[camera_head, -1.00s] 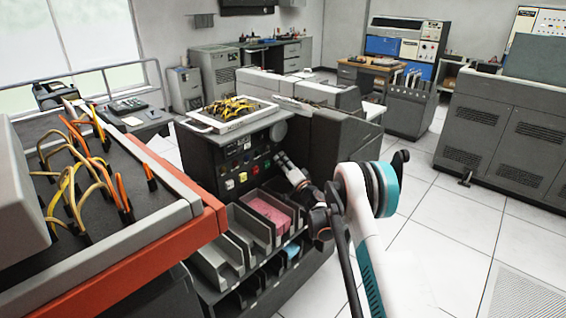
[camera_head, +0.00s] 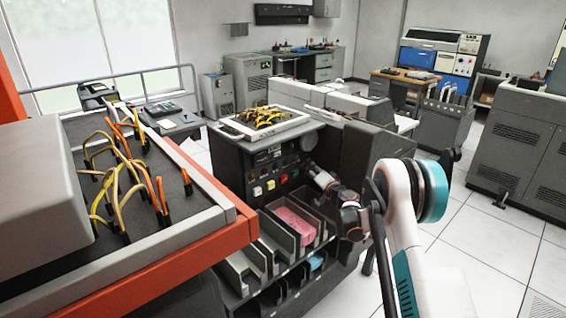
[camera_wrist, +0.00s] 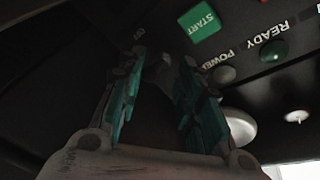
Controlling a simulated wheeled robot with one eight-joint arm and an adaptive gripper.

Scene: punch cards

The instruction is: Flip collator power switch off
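The collator (camera_head: 232,160) stands in the middle of the head view, with a dark front panel of small buttons and knobs. My gripper (camera_head: 312,168) is close to the right part of that panel. In the wrist view my gripper (camera_wrist: 160,62) has its two teal-padded fingers apart, with tips near the panel. A green START button (camera_wrist: 201,22), a green READY lamp (camera_wrist: 273,50) and a POWER label (camera_wrist: 217,66) lie beyond and right of the fingertips. A dim shape, possibly the power switch, lies between the tips; its position and any contact cannot be told.
A large white round knob (camera_wrist: 240,128) sits close to the right finger. Below the panel are card trays (camera_head: 272,235), one with pink cards. An orange-edged plugboard machine (camera_head: 190,252) with yellow and orange wires fills the left front. Open tiled floor (camera_head: 490,255) lies to the right.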

